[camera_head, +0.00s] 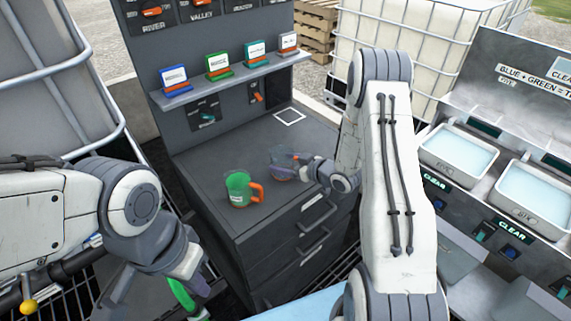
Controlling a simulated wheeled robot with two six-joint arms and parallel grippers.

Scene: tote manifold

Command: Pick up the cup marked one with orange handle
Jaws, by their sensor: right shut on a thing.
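A green cup (237,186) with an orange handle (257,192) and a small white label stands upright on the dark cabinet top. The label is too small to read. I cannot tell whether that cup touches the surface.
The cabinet top (215,165) is otherwise mostly clear, with a white square outline (289,116) at the back. A shelf (235,77) with several labelled colored blocks hangs above. Water-filled basins (457,154) stand at the right.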

